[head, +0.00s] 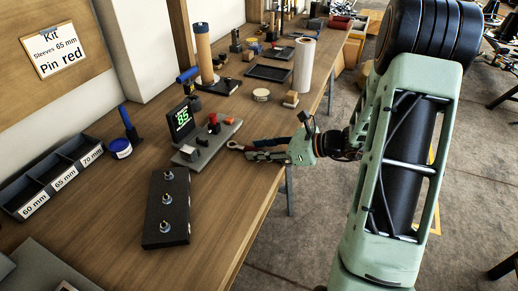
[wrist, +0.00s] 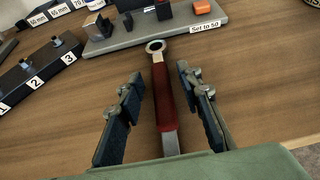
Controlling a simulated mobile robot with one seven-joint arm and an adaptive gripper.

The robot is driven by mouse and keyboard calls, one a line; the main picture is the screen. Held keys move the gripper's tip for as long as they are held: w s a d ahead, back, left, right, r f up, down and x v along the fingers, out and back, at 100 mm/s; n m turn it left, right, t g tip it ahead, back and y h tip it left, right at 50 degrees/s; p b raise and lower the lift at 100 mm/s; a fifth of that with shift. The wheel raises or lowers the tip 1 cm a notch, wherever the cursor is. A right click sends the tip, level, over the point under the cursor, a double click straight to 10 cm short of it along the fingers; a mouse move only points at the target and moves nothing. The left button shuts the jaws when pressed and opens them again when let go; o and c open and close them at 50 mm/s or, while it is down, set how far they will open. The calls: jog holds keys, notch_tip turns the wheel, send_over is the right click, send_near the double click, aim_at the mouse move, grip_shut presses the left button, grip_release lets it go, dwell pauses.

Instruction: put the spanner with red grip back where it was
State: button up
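The spanner with red grip (wrist: 163,95) lies between the two fingers of my gripper (wrist: 158,80) in the wrist view, its ring end pointing away toward a grey base. The fingers are apart, with wood showing between each finger and the grip, so my gripper is open around it. The spanner's near end is hidden by my gripper's body. In the head view the ring end of the spanner (head: 235,145) sticks out past my gripper (head: 262,149), low over the table's right edge. I cannot tell whether the spanner rests flat on the wood.
The grey base (head: 205,145) carries a display reading 85 and a label "Set to 50". A black block with numbered studs (head: 167,208) stands in front, and a labelled sleeve bin (head: 55,175) at left. A paper roll (head: 304,65) and black tray (head: 268,73) stand farther back.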

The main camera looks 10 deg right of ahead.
jog(key=shift+r, duration=0.1)
jog(key=shift+s+d+r, duration=0.1)
jog(key=shift+d+r, duration=0.1)
jog(key=p+v, duration=0.1)
jog(key=v, duration=1)
jog(key=shift+d+p, duration=0.25)
jog(key=shift+p, duration=0.15)
jog(key=shift+s+r, duration=0.1)
